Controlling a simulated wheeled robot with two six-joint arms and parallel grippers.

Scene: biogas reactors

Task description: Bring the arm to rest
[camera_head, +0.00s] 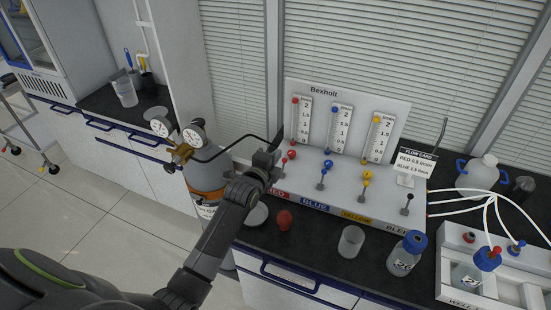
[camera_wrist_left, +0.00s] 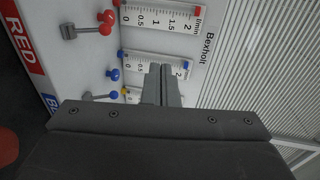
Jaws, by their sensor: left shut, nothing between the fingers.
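My left arm reaches up from the bottom of the head view. Its left gripper (camera_head: 279,141) is in front of the left end of the white Bexholt flow panel (camera_head: 345,93), near the red valve knob (camera_head: 292,154). In the left wrist view the two fingers of the left gripper (camera_wrist_left: 162,84) are together, with nothing between them. They overlap the blue flow tube scale (camera_wrist_left: 140,62) in that view; I cannot tell how far they are from the panel. The red valve knob also shows there (camera_wrist_left: 106,20), apart from the fingers. My right gripper is not in view.
A gas cylinder with gauges (camera_head: 194,134) stands left of the arm. On the dark counter are a red ball-like object (camera_head: 284,220), a clear beaker (camera_head: 351,241) and a blue-capped bottle (camera_head: 406,254). A white tray (camera_head: 454,292) is at right. Open floor (camera_head: 95,205) lies left.

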